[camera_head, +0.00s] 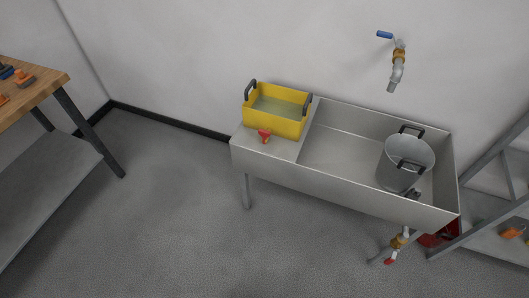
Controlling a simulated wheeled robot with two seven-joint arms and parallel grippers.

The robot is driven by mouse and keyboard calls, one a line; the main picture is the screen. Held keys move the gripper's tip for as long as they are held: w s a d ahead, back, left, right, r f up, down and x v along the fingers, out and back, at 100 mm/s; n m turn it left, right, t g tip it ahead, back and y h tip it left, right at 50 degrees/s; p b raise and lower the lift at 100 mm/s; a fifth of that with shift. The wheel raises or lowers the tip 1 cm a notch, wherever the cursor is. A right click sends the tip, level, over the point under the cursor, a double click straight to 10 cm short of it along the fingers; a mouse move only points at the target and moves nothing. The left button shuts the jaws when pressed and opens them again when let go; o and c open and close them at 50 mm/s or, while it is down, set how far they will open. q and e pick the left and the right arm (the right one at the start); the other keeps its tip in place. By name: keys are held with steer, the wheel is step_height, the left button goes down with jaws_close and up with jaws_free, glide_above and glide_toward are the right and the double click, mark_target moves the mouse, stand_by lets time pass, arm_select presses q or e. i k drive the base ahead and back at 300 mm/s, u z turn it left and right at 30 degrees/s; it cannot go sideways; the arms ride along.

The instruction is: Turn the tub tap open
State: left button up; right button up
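A yellow tub (274,123) with two dark handles stands on the flat left end of the metal sink unit. It holds what looks like water. A small red tap (264,136) sticks out low on the tub's front side, over the sink unit's ledge. Whether the tap is open or closed is too small to tell. Neither of my grippers shows in the head view.
The metal sink (335,155) holds a grey bucket (401,170) at its right. A blue-handled wall faucet (397,62) hangs above; a red-handled valve (397,246) sits below. A wooden workbench (30,92) stands left, a grey rack (490,190) right. The floor before the sink is clear.

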mark_target(266, 134)
steer(key=z, duration=0.15)
steer(key=k, duration=0.4)
steer(key=u, duration=1.05)
steer(key=i, duration=1.45)
steer(key=z, duration=0.6)
